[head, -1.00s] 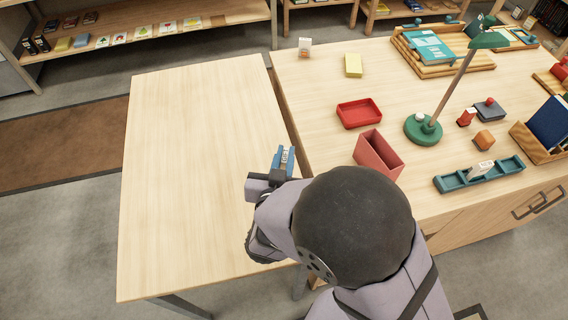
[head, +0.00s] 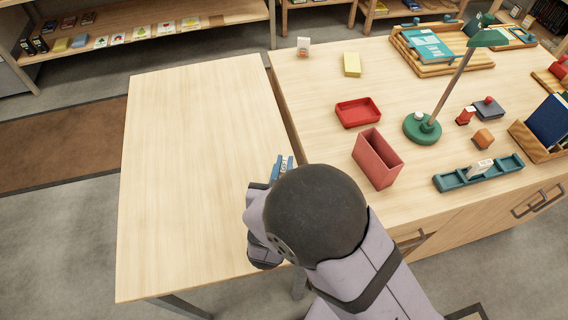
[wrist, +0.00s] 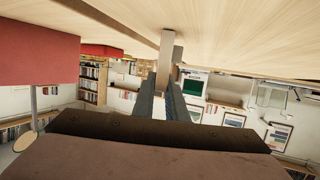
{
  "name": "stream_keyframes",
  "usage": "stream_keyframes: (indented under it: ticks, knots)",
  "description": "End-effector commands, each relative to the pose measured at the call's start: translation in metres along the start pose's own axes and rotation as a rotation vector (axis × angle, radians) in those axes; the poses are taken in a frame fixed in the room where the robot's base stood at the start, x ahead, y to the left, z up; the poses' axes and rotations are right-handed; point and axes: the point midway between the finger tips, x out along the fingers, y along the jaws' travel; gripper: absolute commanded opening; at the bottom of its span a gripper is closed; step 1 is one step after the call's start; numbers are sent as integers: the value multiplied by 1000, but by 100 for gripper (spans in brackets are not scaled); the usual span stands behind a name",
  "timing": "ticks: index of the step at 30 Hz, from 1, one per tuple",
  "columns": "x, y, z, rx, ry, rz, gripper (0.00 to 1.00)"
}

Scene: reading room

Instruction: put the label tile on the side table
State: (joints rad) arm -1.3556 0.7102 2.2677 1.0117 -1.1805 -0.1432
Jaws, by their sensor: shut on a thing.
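My gripper (head: 281,167) is shut on the label tile (head: 284,164), a small pale piece with dark marks between the blue fingertips. In the wrist view the tile (wrist: 166,60) stands out edge-on beyond the fingers (wrist: 168,98). The side table (head: 190,170) is the bare light-wood table at the left in the head view. My gripper and the tile appear over its right edge, by the gap to the desk. The height above the surface is hard to judge. My arm hides the table's near right corner.
The desk (head: 330,85) to the right holds a red open box (head: 377,160), a red tray (head: 358,113), a green lamp (head: 422,130) and a teal rack (head: 480,174) with a white tile. The red box is close to my gripper. The side table's surface is clear.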

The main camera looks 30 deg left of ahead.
Motion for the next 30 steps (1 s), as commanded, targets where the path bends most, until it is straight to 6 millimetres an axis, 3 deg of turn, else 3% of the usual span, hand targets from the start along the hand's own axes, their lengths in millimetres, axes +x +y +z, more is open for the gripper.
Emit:
stream_keyframes:
  ticks: [1, 3, 17, 23, 30]
  knots:
    - [1, 0, 2, 0, 0, 0, 14]
    - [0, 0, 1, 0, 0, 0, 31]
    - [-3, -1, -3, 0, 0, -1, 31]
    - [-29, -2, -2, -1, 1, -5, 31]
    - [-73, -2, -2, 0, 0, -7, 31]
